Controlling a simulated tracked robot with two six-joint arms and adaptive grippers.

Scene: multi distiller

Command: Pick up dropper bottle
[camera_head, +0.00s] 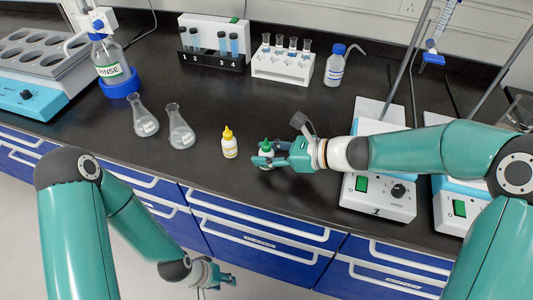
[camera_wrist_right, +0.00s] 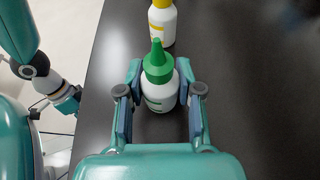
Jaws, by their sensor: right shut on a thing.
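A white dropper bottle with a green cap (camera_head: 265,147) stands on the black bench near its front edge. In the right wrist view the green-capped bottle (camera_wrist_right: 159,80) is upright between the two fingers. My right gripper (camera_head: 266,159) is shut on it; it also shows in the right wrist view (camera_wrist_right: 160,103). A second dropper bottle with a yellow cap (camera_head: 229,143) stands just to its left, apart from the gripper; it shows beyond the green-capped one in the wrist view (camera_wrist_right: 162,22). My left gripper (camera_head: 229,281) hangs below the bench in front of the drawers, and its fingers are too small to read.
Two flasks (camera_head: 180,127) stand left of the bottles. Tube racks (camera_head: 282,67) and a wash bottle (camera_head: 335,68) are at the back. A stirrer plate (camera_head: 380,195) is at right. Middle bench is clear.

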